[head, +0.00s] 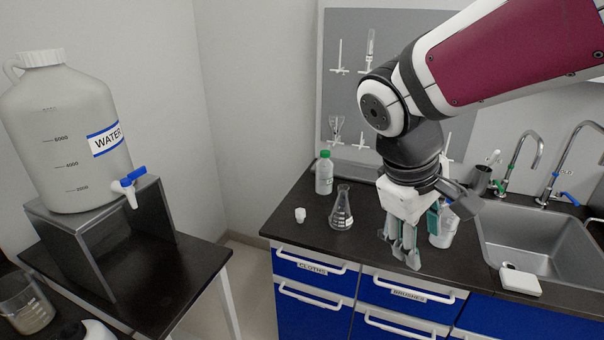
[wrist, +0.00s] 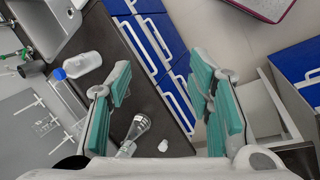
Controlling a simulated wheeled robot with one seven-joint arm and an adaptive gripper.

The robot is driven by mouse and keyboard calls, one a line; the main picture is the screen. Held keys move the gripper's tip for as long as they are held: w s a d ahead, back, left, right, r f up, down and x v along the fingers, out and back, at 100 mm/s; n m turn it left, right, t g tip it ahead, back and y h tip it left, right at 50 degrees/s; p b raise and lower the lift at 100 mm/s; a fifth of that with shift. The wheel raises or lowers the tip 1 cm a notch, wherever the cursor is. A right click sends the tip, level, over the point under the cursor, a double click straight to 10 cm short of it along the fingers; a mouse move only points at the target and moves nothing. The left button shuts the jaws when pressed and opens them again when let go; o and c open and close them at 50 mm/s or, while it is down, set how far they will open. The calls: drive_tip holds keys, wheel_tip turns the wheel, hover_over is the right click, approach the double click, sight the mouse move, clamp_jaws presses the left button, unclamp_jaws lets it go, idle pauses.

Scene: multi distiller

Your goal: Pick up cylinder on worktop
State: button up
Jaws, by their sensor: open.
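My gripper (head: 408,248) hangs over the worktop (head: 380,258), fingers pointing down. In the wrist view its teal-padded fingers (wrist: 160,98) are spread wide with nothing between the pads. I cannot clearly pick out a cylinder on the worktop. A clear container (head: 443,234) is partly hidden behind the gripper. The wrist view shows a bottle with a blue cap (wrist: 82,66) left of the fingers. A conical flask (head: 341,212) stands left of the gripper; it also shows by the left finger in the wrist view (wrist: 136,128).
A green-capped bottle (head: 324,174) and a small white piece (head: 300,215) stand left of the flask. The sink (head: 540,243), taps and a white block (head: 520,281) are at the right. A water tank (head: 65,140) is on a separate left table.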

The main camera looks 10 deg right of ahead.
drive_tip(key=w+d+f+n+t+h+b, duration=0.25)
drive_tip(key=w+f+n+h, duration=0.6)
drive_tip(key=w, duration=0.65)
drive_tip(key=w+d+f+n+t+h+b, duration=0.25)
drive_tip(key=w+f+n+h, duration=0.25)
drive_tip(key=w+f+n, duration=0.65)
drive_tip(key=w+d+f+m, duration=0.1)
drive_tip(key=w+d+m, duration=0.2)
drive_tip(key=d, duration=0.9)
drive_tip(key=w, duration=0.3)
drive_tip(key=shift+f+g, duration=0.2)
drive_tip(key=shift+g, duration=0.2)
drive_tip(key=shift+c, duration=0.2)
clamp_jaws()
